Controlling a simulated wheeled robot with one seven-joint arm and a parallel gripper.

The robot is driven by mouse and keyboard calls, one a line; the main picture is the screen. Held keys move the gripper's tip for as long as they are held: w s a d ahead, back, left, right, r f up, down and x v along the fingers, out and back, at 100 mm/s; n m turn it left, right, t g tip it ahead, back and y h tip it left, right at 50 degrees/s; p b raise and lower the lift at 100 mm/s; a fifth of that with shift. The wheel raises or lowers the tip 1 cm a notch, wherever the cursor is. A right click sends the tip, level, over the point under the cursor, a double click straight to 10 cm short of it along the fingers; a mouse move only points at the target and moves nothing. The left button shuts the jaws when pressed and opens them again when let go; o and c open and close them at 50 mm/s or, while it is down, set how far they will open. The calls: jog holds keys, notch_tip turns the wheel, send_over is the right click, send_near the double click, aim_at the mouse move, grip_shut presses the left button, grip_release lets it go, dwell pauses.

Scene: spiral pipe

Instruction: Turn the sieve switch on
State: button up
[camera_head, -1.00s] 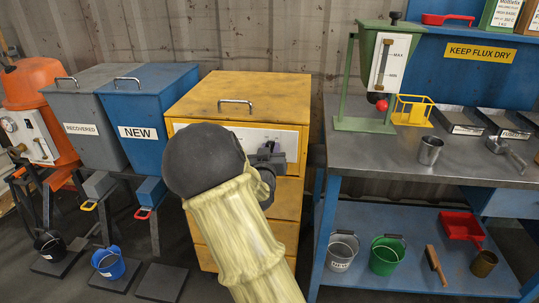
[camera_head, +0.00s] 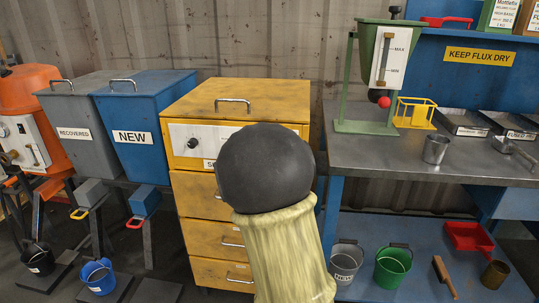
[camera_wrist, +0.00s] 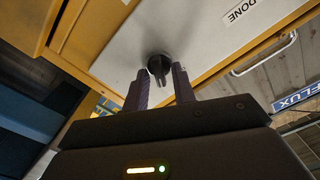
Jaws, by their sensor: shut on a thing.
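The yellow cabinet (camera_head: 240,92) stands in the middle with a white control panel (camera_head: 180,129) across its upper front. A black round knob (camera_head: 193,143) sits at the panel's left, with a partly hidden label starting with "S" near it. In the wrist view, my gripper (camera_wrist: 159,84) is at a black switch knob (camera_wrist: 158,64) on the white panel, one finger on each side, shut on it. A label reading "DONE" (camera_wrist: 246,12) is on the panel above and to the right. In the head view my arm hides my gripper and the panel's right part.
Bins marked RECOVERED (camera_head: 85,100) and NEW (camera_head: 150,100) stand left of the cabinet. A metal workbench (camera_head: 380,155) is close on the right, bearing a green hopper (camera_head: 380,45) and a metal cup (camera_head: 436,148). Buckets stand on its lower shelf (camera_head: 420,260).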

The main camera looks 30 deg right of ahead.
dwell(0.4)
jog(key=o, duration=0.6)
jog(key=shift+o, duration=0.2)
jog(key=v, duration=1.7)
jog(key=shift+s, duration=0.2)
jog(key=shift+a, duration=0.2)
